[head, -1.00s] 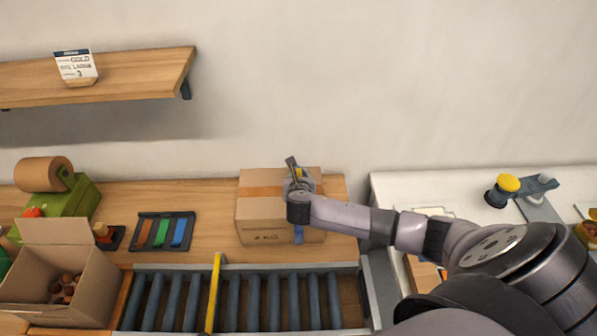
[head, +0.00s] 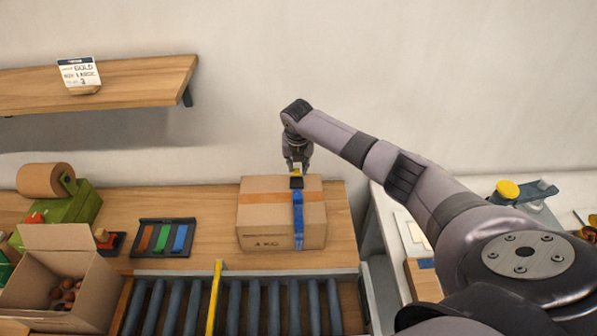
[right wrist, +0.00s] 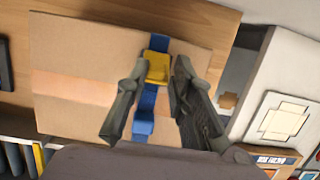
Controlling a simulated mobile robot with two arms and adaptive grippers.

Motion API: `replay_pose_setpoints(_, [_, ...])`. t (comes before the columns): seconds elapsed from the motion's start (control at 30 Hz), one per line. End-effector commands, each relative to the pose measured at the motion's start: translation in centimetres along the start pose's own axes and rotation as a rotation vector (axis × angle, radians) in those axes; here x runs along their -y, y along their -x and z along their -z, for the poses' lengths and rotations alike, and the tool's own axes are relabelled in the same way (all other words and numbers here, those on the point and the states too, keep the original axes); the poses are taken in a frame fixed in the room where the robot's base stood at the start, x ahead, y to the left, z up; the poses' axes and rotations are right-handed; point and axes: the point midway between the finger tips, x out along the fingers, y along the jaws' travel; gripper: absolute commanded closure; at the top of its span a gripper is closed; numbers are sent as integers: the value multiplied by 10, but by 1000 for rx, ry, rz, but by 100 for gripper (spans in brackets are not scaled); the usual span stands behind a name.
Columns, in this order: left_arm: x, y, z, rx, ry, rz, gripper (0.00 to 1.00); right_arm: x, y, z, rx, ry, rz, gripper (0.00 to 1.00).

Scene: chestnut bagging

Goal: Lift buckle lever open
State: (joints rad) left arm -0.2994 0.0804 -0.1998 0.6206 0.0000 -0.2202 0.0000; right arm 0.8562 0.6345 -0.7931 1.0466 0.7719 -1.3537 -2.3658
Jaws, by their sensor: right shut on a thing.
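A closed cardboard box (head: 265,222) marked 4 KG sits on the wooden counter, with a blue strap (head: 298,222) running over its top and down its front. A yellow buckle lever (right wrist: 157,67) sits on the strap on top of the box; it also shows in the head view (head: 297,170). My right gripper (head: 297,168) comes down from above at the buckle. In the right wrist view, my right gripper's fingers (right wrist: 157,85) stand on both sides of the yellow lever and are shut on it. My left gripper is not in view.
A roller conveyor (head: 240,303) with a yellow bar (head: 214,298) runs in front of the counter. An open carton (head: 62,284) of chestnuts stands at the left, near a tray of coloured strips (head: 163,237). A wall shelf (head: 120,82) hangs at upper left. A white table is at right.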

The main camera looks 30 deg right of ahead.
Motion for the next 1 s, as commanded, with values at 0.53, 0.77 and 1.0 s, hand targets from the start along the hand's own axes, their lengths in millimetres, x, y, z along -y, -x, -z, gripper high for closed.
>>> replay_pose_setpoints(0.53, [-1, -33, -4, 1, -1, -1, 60, -6, 2, -12, -154, 2, -19, 100])
replay_pose_setpoints(0.77, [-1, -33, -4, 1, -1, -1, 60, -7, 2, -12, -158, 3, -20, 100])
replay_pose_setpoints(1.0, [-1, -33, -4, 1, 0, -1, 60, -6, 2, -12, -158, 3, -19, 71])
